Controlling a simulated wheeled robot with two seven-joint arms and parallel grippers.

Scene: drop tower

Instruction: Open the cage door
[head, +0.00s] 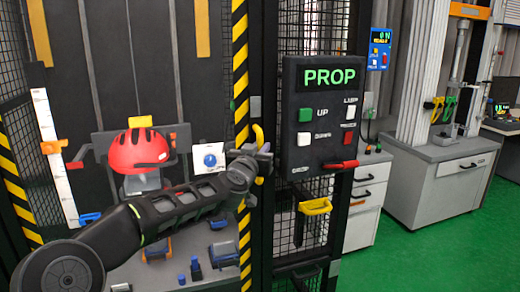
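The cage of the drop tower has a black mesh panel (312,30) right of a yellow-and-black striped post (240,60). An upright yellow handle (258,134) stands beside this post. My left gripper (262,155) is at this handle and covers its middle; yellow shows above and below the fingers. Whether the fingers are closed around it is unclear. I cannot tell which frame edge belongs to the door. Left of the post, a red helmet (140,149) sits on a stand in the tower bay, with no mesh seen in front. My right gripper is not in view.
A control box (323,115) reading PROP, with a red lever (337,165), stands just right of my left gripper. A second yellow handle (315,207) is below it. A grey cabinet (440,180) stands at right. The green floor (430,255) is clear at lower right.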

